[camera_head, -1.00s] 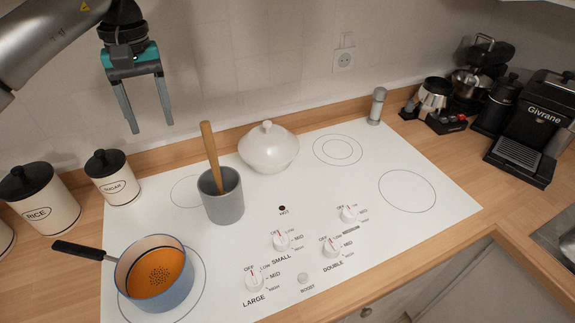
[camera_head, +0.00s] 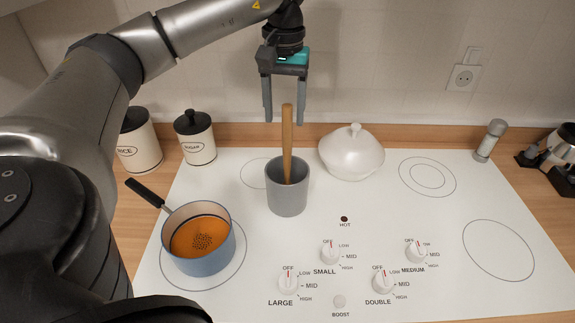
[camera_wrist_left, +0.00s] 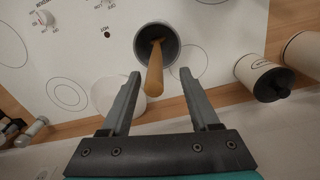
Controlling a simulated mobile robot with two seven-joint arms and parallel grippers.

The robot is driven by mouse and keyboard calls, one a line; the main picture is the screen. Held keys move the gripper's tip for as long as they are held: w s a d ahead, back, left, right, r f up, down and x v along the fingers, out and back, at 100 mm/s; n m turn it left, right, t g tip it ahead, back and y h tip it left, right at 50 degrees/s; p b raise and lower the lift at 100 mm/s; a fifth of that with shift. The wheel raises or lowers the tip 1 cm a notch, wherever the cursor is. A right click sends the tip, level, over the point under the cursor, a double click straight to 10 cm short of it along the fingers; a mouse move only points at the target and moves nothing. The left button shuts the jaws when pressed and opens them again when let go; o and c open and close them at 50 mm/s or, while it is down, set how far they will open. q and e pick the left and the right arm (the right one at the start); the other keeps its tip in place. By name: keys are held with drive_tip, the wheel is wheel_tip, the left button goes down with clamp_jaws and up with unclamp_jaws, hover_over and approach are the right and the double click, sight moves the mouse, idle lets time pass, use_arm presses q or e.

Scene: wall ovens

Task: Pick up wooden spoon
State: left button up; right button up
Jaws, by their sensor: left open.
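The wooden spoon (camera_head: 287,140) stands upright in a grey cup (camera_head: 287,200) on the white cooktop, its handle sticking up. Its lower end is hidden inside the cup. In the left wrist view nothing shows gripped in my left gripper (camera_wrist_left: 162,77). My right gripper is not in view.
A blue pot (camera_head: 200,262) with orange soup stands left of the cup, its black handle pointing back-left. A white lidded bowl (camera_head: 351,158) stands close on the cup's right. Canisters (camera_head: 195,143) stand at the back left. Control knobs (camera_head: 330,253) are in front.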

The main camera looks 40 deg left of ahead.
sight(287, 143)
use_arm(q)
drive_tip(key=f, duration=0.5)
drive_tip(key=shift+d+f, duration=0.3)
drive_tip(key=shift+f, duration=0.05)
clamp_jaws()
idle(0.3)
